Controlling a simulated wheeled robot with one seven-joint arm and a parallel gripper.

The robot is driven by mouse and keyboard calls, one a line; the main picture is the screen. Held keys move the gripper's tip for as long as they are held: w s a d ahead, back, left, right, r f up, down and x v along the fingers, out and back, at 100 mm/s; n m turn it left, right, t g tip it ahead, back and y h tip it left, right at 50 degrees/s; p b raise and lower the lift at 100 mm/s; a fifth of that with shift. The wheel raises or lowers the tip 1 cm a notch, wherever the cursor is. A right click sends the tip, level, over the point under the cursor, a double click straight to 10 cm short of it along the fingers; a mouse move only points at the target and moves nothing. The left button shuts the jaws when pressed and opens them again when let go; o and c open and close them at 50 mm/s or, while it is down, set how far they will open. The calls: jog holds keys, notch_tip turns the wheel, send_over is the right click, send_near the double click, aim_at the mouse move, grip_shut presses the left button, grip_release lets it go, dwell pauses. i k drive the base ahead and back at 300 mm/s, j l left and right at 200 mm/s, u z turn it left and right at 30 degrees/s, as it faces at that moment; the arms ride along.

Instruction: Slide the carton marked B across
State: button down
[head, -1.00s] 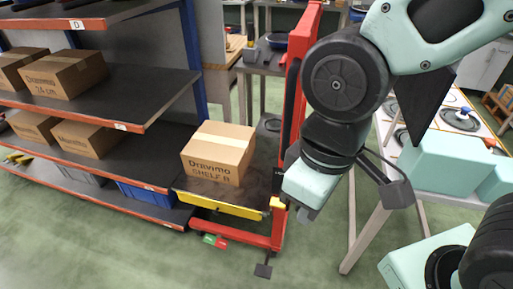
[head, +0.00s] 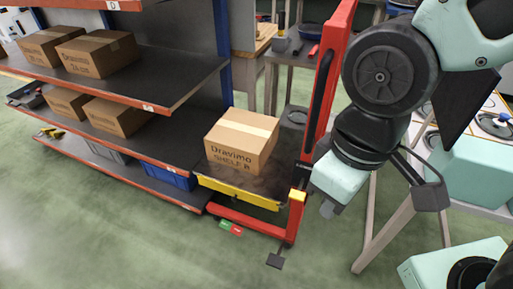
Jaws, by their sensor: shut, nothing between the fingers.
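The carton (head: 241,141), brown cardboard with pale tape on top, has "Dravimo SHELF" and a last letter, B or R, on its front. It sits upright on the dark platform (head: 222,178) of a red lift, beside the end of the shelf rack. My gripper (head: 328,209) points down just right of the lift's red mast, apart from the carton. It is shut and empty; its fingertips show small.
The rack's middle shelf (head: 185,78) and lower shelf hold other cartons (head: 97,53) at the left; their right ends are bare. The red mast (head: 325,85) stands between carton and arm. A table (head: 495,205) with pans is at the right. Green floor is open in front.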

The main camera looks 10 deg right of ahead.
aim_at(243, 140)
jog(key=i+j+u, duration=0.5)
jog(key=i, duration=0.3)
jog(key=i+j+u, duration=0.2)
jog(key=i, duration=0.25)
